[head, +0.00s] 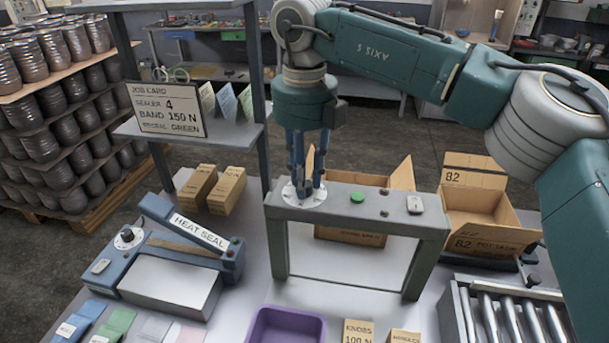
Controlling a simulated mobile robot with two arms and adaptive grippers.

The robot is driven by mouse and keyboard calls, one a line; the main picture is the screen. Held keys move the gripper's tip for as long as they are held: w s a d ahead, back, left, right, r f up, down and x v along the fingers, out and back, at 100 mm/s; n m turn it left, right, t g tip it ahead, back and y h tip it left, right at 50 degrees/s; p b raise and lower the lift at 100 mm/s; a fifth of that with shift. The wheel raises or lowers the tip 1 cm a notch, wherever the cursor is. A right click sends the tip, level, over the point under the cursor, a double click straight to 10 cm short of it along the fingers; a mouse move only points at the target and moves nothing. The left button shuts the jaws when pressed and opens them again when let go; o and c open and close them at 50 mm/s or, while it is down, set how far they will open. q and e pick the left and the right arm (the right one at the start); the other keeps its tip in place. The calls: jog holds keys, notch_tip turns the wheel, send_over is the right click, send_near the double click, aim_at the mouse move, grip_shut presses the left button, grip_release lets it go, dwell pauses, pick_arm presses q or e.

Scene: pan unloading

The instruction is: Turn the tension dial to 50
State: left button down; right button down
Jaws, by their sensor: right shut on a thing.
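The white round dial plate (304,203) lies on top of the left end of the grey-green arch machine (380,212). My right gripper (304,188) points straight down over it, its blue-grey fingers shut on the dial's knob at the plate's centre. The fingers hide the knob and its pointer. The scale marks are too small to read, so the setting cannot be told. My left gripper is not in view.
A green button (357,197) and a switch (414,204) sit on the arch's top. The heat sealer (185,255), with its own dial (128,236), stands left. Cardboard boxes (480,205) stand behind right. A job card (164,108) reads sealer 4, band 150 N. A purple tray (286,313) lies in front.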

jog(key=n, duration=0.3)
jog(key=shift+w+r+n, duration=0.1)
jog(key=shift+r+n, duration=0.1)
jog(key=shift+n, duration=0.2)
jog(key=n+p, duration=0.1)
jog(key=n, duration=0.2)
jog(key=shift+n, duration=0.3)
jog(key=n, duration=0.3)
jog(key=shift+n, duration=0.3)
jog(key=n+p, duration=0.1)
jog(key=n, duration=0.2)
jog(key=shift+n, duration=0.3)
jog(key=n, duration=0.5)
jog(key=shift+p, duration=0.4)
jog(key=n, duration=0.6)
jog(key=shift+p, duration=0.3)
